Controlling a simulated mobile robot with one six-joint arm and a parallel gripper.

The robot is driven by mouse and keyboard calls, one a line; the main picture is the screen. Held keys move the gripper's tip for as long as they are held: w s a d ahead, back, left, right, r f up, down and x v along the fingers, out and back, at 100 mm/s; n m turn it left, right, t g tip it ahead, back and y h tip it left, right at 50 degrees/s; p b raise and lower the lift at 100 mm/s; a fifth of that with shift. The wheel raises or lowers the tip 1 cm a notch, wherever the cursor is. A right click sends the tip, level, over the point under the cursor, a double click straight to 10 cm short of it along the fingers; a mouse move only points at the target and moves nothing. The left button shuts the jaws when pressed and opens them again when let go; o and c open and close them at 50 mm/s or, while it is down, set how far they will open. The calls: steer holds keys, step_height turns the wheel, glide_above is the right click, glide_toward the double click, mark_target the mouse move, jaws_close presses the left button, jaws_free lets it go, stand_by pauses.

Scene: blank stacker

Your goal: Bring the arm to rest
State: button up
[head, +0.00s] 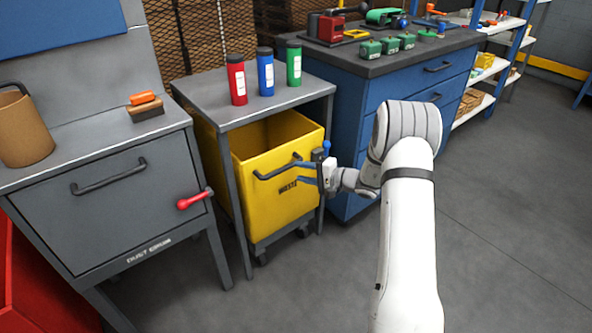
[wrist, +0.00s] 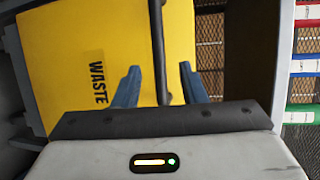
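My gripper (head: 296,173) is in front of the yellow waste bin (head: 285,212), near the right part of its black handle (head: 272,171). In the wrist view, its two blue fingers (wrist: 161,70) are spread apart, one on each side of the handle bar (wrist: 160,40). Gaps show between the bar and both fingers, so the gripper looks open and empty. The waste bin's front with its "WASTE" label (wrist: 97,83) lies behind the fingers. My arm reaches in from the lower right of the head view.
The bin stands under a grey table (head: 205,92) bearing red, blue and green bottles (head: 265,71). A grey dust cabinet (head: 115,205) with a red lever (head: 193,200) stands left. A blue drawer bench (head: 385,85) stands behind my arm. The floor at right is clear (head: 510,210).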

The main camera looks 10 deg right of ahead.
stand_by(0.4)
steer(key=s+a+r+n+g+h+p, duration=0.2)
steer(key=s+a+r+n+g+p, duration=0.3)
steer(key=s+r, duration=0.6)
steer(key=s+a+r+g+h+p, duration=0.1)
steer(key=s+r+g+p, duration=0.2)
steer(key=s+r+p, duration=0.85)
steer(key=s+d+r+n+h+p, duration=0.1)
steer(key=s+d+r+h+p, duration=0.2)
steer(key=s+r, duration=0.3)
steer(key=s+d+r+n+h+p, duration=0.1)
steer(key=s+d+r+h+p, duration=0.2)
steer(key=s+r, duration=0.3)
steer(key=s+d+r+n+t+h+p, duration=0.1)
steer(key=s+d+r+h+p, duration=0.2)
steer(key=s+r+h, duration=0.1)
step_height(320, 180, up, 2)
steer(key=shift+s+r, duration=0.25)
steer(key=shift+s, duration=0.65)
